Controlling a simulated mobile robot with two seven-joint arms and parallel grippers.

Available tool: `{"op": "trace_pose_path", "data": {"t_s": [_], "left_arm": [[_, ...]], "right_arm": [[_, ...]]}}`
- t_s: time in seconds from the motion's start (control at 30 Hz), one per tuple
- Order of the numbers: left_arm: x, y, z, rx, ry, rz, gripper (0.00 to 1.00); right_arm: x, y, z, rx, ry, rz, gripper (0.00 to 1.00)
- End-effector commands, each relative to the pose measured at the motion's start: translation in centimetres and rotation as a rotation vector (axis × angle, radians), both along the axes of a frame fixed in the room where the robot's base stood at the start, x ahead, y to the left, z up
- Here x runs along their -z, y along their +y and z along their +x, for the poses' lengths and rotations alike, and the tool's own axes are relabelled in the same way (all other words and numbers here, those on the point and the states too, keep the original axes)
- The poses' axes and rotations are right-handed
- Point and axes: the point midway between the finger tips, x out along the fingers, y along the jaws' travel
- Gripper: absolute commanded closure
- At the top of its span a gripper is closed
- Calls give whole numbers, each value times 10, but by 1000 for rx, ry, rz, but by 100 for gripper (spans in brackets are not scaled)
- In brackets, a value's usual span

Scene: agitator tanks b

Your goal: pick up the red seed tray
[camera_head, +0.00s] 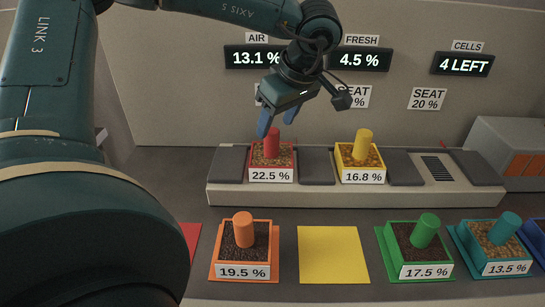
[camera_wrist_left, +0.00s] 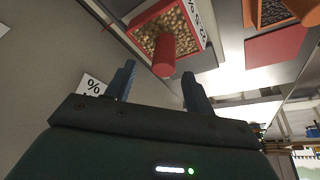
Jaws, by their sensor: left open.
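The red seed tray (camera_head: 287,159) sits on the raised grey ledge in the head view, with seed-like bits in it, a red upright peg (camera_head: 272,143) and a label reading 22.5 %. It also shows in the left wrist view (camera_wrist_left: 150,17), beyond the fingers, with its peg (camera_wrist_left: 164,55) pointing towards the gripper. My left gripper (camera_head: 278,118) is open and empty, with blue fingers just above the peg in the head view. I cannot tell the exact gap between fingers and peg. My right gripper is not in view.
A yellow tray (camera_head: 375,153) stands to the right on the same ledge (camera_head: 317,165). Orange (camera_head: 265,262), green (camera_head: 443,269) and teal (camera_head: 467,247) trays stand in front. A bare yellow mat (camera_head: 333,255) lies between orange and green. A wall with displays (camera_head: 253,57) rises behind.

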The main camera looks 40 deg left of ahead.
Motion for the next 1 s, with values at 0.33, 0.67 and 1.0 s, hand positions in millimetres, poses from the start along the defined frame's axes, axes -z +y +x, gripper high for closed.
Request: {"op": "trace_pose_path", "data": {"t_s": [0.33, 0.67, 1.0], "left_arm": [[34, 11, -5, -1, 5, -4, 46], [58, 21, -4, -1, -2, 0, 46], [57, 21, -4, -1, -1, 0, 63]], "right_arm": [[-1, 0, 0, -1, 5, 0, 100], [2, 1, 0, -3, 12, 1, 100], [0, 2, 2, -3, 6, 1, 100]]}}
